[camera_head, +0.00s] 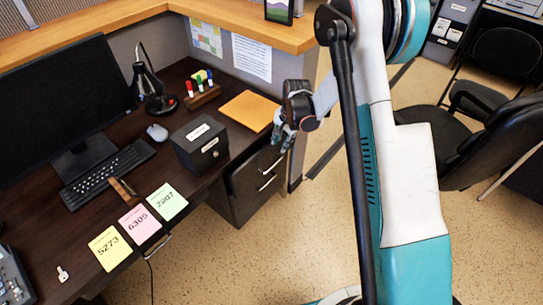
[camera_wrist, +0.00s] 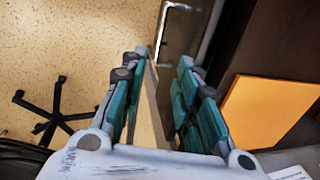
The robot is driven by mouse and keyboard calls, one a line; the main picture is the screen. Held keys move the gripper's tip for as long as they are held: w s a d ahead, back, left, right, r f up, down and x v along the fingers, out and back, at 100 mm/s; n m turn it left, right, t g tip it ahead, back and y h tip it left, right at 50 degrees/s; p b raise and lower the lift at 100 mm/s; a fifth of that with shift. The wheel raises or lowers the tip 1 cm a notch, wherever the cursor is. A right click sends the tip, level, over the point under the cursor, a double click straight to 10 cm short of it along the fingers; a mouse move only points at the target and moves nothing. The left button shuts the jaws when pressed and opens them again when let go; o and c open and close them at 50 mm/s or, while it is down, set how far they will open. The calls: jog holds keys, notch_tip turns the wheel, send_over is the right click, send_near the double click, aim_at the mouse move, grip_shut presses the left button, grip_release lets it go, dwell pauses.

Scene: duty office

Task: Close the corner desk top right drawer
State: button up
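The corner desk (camera_head: 190,75) has a dark drawer unit (camera_head: 238,203) below its right end. Two pale handles show on the drawer fronts; the upper handle (camera_head: 272,165) belongs to what looks like the top right drawer (camera_head: 255,163). How far that drawer stands out is hard to tell. My gripper (camera_head: 283,138) is just above and right of it, beside the desk edge, pointing down. In the wrist view my gripper (camera_wrist: 160,75) has its fingers apart, with nothing held between them. A dark drawer front (camera_wrist: 185,40) with a metal handle lies just beyond the fingertips. Contact cannot be told.
An orange envelope (camera_head: 249,111) lies on the desk near my gripper. A black box (camera_head: 200,145), a marker holder (camera_head: 202,96) and a keyboard (camera_head: 108,174) are farther left. Black chairs (camera_head: 475,140) stand on the right. The speckled floor (camera_head: 240,260) before the desk is clear.

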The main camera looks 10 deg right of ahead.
aim_at(275, 164)
jog(key=shift+n, duration=0.3)
jog(key=f+b, duration=0.1)
jog(key=f, duration=0.3)
jog(key=w+a+f+b, duration=0.1)
jog(key=f+b, duration=0.1)
jog(key=f, duration=0.3)
jog(key=w+f+b, duration=0.1)
jog(key=f+b, duration=0.1)
jog(key=f, duration=0.2)
jog(key=shift+a+f, duration=0.25)
jog(key=shift+f, duration=0.05)
grip_shut()
